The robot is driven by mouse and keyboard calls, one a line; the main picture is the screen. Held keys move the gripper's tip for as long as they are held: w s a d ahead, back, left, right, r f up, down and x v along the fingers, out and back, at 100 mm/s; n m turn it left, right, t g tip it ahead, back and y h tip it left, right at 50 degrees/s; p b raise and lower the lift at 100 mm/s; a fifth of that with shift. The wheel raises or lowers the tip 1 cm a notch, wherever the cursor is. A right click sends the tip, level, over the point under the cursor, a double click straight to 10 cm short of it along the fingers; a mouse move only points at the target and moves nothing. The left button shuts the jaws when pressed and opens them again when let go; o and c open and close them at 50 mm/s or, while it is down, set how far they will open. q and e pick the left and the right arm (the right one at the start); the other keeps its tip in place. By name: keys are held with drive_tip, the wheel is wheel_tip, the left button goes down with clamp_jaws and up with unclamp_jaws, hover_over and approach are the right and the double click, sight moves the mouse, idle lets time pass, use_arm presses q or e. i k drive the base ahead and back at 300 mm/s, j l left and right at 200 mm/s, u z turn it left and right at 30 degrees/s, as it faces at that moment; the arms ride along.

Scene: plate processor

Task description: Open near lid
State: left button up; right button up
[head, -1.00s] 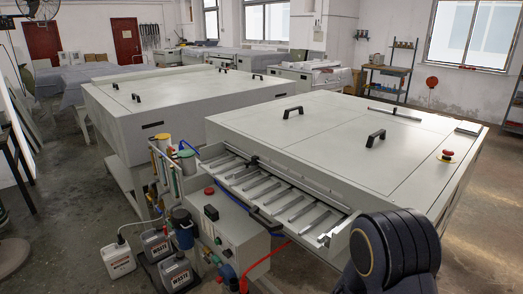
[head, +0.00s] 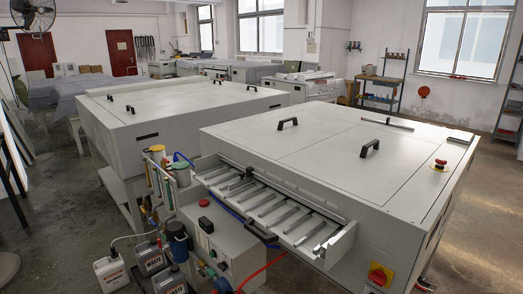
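The near machine (head: 260,143) is a large pale grey box on the right of the head view. Its near lid (head: 345,185) is a flat panel lying closed, flush with the top, with a black handle (head: 370,149) on it. A second lid panel with another black handle (head: 288,123) lies to its left, also flat. A thin metal bar (head: 388,124) lies on the top toward the back. Neither of my grippers shows in the head view.
A red emergency button (head: 439,165) and a red-yellow switch (head: 380,274) are on the near machine. A roller feed tray (head: 275,207) sticks out in front, beside a control box (head: 222,240) and waste bottles (head: 150,260). A second machine (head: 170,115) stands behind. Floor at right is clear.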

sight(371, 165)
drive_tip(key=i+j+z, duration=0.3)
drive_tip(key=i+j, duration=0.35)
drive_tip(key=i, duration=0.15)
